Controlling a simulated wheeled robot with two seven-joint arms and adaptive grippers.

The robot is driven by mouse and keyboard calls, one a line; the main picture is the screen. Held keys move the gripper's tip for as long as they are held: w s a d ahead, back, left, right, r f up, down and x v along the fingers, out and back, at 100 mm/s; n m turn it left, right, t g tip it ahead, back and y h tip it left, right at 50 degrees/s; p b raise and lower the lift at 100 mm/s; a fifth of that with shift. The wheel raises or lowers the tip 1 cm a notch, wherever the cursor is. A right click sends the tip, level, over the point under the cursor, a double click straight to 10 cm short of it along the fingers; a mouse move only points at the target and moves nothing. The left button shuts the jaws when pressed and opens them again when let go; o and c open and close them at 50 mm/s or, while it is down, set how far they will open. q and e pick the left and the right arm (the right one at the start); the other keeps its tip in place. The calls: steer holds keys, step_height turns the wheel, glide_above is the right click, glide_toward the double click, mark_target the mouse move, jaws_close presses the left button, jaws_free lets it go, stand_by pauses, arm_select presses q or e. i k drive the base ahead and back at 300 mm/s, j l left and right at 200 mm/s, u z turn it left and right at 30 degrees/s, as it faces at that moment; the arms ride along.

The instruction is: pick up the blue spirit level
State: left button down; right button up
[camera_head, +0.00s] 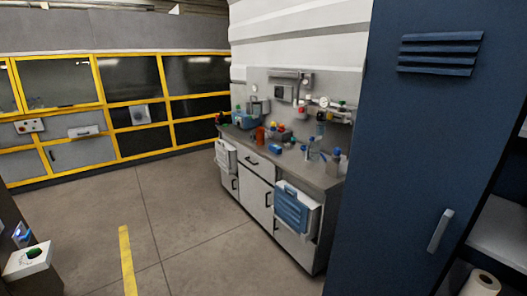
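I cannot make out a blue spirit level for certain. Several small blue items lie on the workbench (318,177), among them a small blue object (276,149) near its front edge, but they are too small to identify. Neither of my grippers is in view.
A tall dark blue cabinet (400,150) stands close on the right and covers the bench's right end. A blue bin (291,209) hangs on the bench front. Yellow-framed enclosures (130,90) line the back left. A white box (27,262) sits at lower left. The floor between is clear.

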mark_target(272, 147)
steer(key=i+j+z, duration=0.6)
steer(key=i+j, duration=0.25)
steer(key=i+j+z, duration=0.15)
steer(key=i+j, duration=0.15)
steer(key=i+j+z, duration=0.2)
steer(key=j, duration=0.25)
steer(key=i+j+z, duration=0.2)
steer(key=j, duration=0.25)
steer(key=i+j+z, duration=0.2)
steer(key=j, duration=0.25)
steer(key=i+j+z, duration=0.2)
steer(key=j, duration=0.25)
steer(key=k, duration=0.1)
